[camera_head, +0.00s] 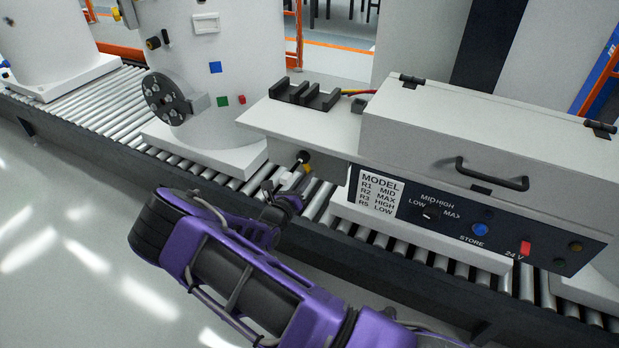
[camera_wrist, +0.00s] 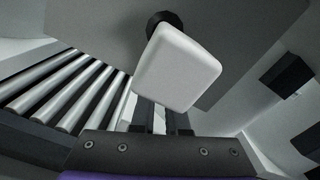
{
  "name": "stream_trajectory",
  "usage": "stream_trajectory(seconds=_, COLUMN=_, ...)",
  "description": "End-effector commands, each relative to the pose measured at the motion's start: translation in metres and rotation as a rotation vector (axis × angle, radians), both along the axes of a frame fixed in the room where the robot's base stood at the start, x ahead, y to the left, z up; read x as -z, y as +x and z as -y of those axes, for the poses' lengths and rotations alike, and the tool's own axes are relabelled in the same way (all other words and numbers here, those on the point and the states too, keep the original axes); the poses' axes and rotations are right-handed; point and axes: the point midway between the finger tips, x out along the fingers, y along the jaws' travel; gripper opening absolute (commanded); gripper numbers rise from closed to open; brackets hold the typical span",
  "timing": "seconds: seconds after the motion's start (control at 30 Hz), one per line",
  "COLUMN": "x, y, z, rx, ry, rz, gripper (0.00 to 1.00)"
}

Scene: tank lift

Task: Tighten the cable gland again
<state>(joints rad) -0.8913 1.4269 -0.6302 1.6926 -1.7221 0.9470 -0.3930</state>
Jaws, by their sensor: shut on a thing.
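The cable gland appears to be the small black and brass fitting (camera_head: 306,166) on the left side of the control box, below its shelf. In the wrist view a dark round part (camera_wrist: 161,20) shows against the grey wall. A white block with rounded corners (camera_wrist: 178,70) sits in front of that part and also shows small in the head view (camera_head: 291,180). My gripper (camera_head: 284,190) is at this block, with its dark fingers (camera_wrist: 165,115) shut on it. The block hides the fingertips and most of the fitting. I cannot tell how far the gland is turned.
The control box (camera_head: 430,150) has a lid handle, a labelled selector panel (camera_head: 450,215) and coloured buttons. A black clamp block (camera_head: 305,95) lies on its shelf. A white tank (camera_head: 215,70) with a round flange stands left on the roller conveyor (camera_head: 90,105). The floor in front is clear.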

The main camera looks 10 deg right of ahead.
Motion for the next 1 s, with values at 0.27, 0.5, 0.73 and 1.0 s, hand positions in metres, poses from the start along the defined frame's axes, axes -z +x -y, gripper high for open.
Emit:
stream_trajectory(seconds=0.27, x=0.005, y=0.008, z=-0.011, rx=0.000, ry=0.214, rz=0.157, gripper=0.00)
stream_trajectory(seconds=0.5, x=0.005, y=0.015, z=-0.020, rx=-0.002, ry=0.384, rz=0.281, gripper=0.00)
stream_trajectory(seconds=0.73, x=0.004, y=0.019, z=-0.027, rx=-0.002, ry=0.507, rz=0.371, gripper=0.00)
stream_trajectory(seconds=1.0, x=0.002, y=0.022, z=-0.031, rx=-0.002, ry=0.587, rz=0.429, gripper=0.00)
